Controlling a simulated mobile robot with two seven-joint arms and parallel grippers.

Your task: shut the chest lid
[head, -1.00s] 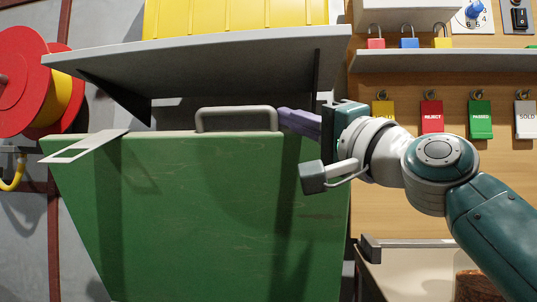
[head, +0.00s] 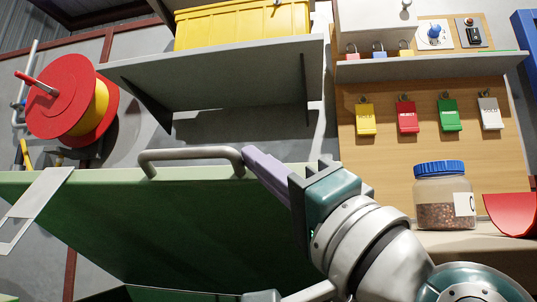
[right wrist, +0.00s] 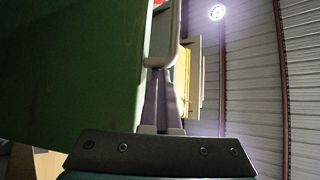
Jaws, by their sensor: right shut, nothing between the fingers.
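The green chest lid (head: 190,225) stands raised and tilted across the lower left of the head view. It also fills the left of the right wrist view (right wrist: 70,70). A grey bar handle (head: 190,153) sits along its upper edge, and a pale slotted hasp plate (head: 40,205) hangs at the left. My right gripper (head: 252,155) is shut and empty, its purple fingertips at the right end of the handle. In the right wrist view the fingers (right wrist: 163,85) point toward the handle (right wrist: 167,35); contact is hard to tell. My left gripper is not in view.
A grey wall shelf (head: 220,75) with a yellow bin (head: 240,25) stands behind and above the lid. A red cable reel (head: 65,105) is at left. A blue-capped jar (head: 444,200) and a red scoop-like piece (head: 512,213) stand on the right-hand counter.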

